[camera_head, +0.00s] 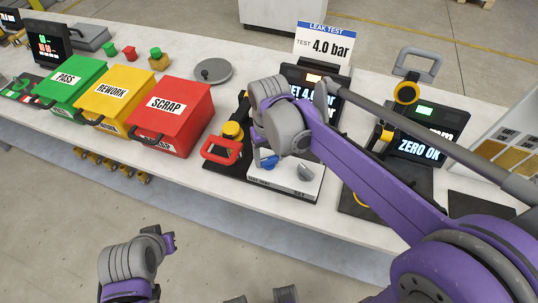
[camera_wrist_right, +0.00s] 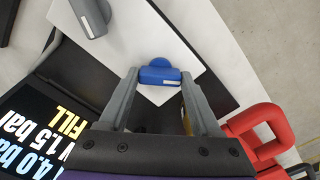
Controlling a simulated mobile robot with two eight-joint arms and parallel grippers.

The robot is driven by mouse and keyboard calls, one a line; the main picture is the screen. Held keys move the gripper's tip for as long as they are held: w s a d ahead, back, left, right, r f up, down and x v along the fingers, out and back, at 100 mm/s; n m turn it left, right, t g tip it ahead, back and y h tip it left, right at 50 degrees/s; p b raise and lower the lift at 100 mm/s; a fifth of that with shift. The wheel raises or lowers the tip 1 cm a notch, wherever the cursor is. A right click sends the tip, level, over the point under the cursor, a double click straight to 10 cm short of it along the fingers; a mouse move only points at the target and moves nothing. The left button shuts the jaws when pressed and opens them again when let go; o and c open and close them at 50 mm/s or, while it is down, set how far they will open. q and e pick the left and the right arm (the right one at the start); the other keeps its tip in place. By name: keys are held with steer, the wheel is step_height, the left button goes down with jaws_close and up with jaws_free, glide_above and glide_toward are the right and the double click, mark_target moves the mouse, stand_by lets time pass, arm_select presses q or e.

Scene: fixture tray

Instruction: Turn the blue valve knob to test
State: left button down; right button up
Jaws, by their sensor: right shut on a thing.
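The blue valve knob (camera_head: 268,162) sits on a white panel (camera_head: 287,187) at the front of the leak test station, partly hidden by my right wrist. In the right wrist view the blue knob (camera_wrist_right: 160,74) lies between the fingertips of my right gripper (camera_wrist_right: 161,80), which is shut on it. Its bar runs nearly level across that picture. The labels around it are too small or covered to read. My left arm's end (camera_head: 160,240) is low at the left, away from the table; its fingers do not show clearly.
A grey knob (camera_head: 304,172) sits right of the blue one. A red handle (camera_head: 222,150) stands close on the left. The station screen (camera_wrist_right: 50,135) reads FILL. Red (camera_head: 184,112), yellow and green bins stand further left. A ZERO OK screen (camera_head: 418,148) is at right.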

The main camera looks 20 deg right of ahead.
mark_target(269, 158)
stand_by(0.4)
steer(key=o, duration=1.4)
step_height(269, 158, up, 11)
steer(key=shift+f+p, duration=0.1)
steer(key=shift+p, duration=0.25)
